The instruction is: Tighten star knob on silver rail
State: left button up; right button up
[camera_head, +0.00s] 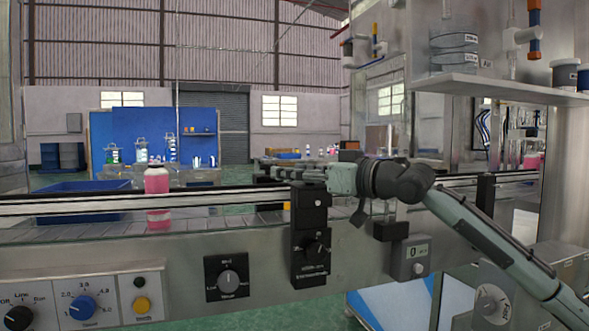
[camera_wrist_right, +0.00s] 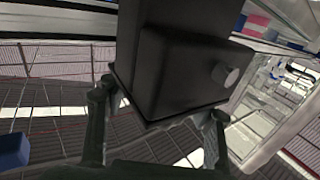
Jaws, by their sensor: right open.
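The silver rail (camera_head: 90,204) runs along the near side of the conveyor. A black block (camera_head: 310,207) stands at the rail, above a black bracket with a dark knob (camera_head: 317,247) on its front. I cannot tell for sure whether this is the star knob. My right gripper (camera_head: 285,173) reaches in from the right, just above the block, with its fingers pointing left. In the right wrist view, the open fingers (camera_wrist_right: 162,98) flank a dark box (camera_wrist_right: 180,75) with a small round silver piece (camera_wrist_right: 228,75) on its side. Contact cannot be told. My left gripper is not in view.
A bottle with pink liquid (camera_head: 157,180) stands at the conveyor. A black dial panel (camera_head: 228,277), a blue knob (camera_head: 82,308) and a small digital display box (camera_head: 409,258) are on the steel front. A shelf (camera_head: 505,90) overhangs at the right.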

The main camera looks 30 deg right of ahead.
dwell(0.3)
grip_shut()
dwell(0.5)
